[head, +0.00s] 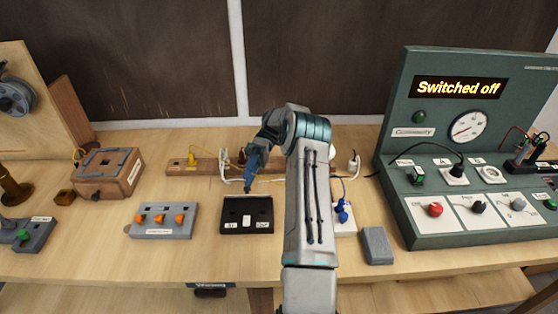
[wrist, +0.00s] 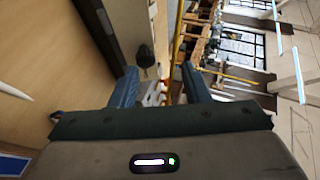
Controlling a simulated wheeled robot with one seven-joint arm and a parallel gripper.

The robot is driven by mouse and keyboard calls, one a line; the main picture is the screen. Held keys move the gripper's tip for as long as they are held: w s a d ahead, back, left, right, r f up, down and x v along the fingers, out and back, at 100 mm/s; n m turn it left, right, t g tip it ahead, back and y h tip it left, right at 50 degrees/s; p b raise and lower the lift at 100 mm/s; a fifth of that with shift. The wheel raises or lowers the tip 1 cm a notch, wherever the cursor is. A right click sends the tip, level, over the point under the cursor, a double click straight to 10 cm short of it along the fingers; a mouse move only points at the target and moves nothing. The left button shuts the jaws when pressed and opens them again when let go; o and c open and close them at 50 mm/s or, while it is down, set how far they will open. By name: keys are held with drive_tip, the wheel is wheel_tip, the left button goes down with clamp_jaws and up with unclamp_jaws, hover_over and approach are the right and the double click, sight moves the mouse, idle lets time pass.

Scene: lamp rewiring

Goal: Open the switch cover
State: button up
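A black switch box (head: 247,214) with a white rocker and two pale labels sits on the bench at the middle front. A dark strip runs along its back edge; I cannot tell whether this is its cover or how the cover stands. My gripper (head: 250,179) is above and behind the box, apart from it, with its blue fingers slanting down. In the wrist view my gripper (wrist: 160,76) has its two fingers spread apart with nothing clearly held between them. A small dark rounded object (wrist: 145,56) shows beyond the fingertips there, unclear in kind.
A grey block with orange switches (head: 161,220) stands left of the box. A wooden strip with wires (head: 185,167) lies behind. A blue plug (head: 343,212) and a grey block (head: 377,245) are to the right. A green console (head: 400,100) reads "Switched off".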

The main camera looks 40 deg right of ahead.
drive_tip(key=s+d+r+p, duration=0.6)
drive_tip(key=s+d+r, duration=0.1)
drive_tip(key=s+r, duration=0.2)
drive_tip(key=shift+d, duration=0.25)
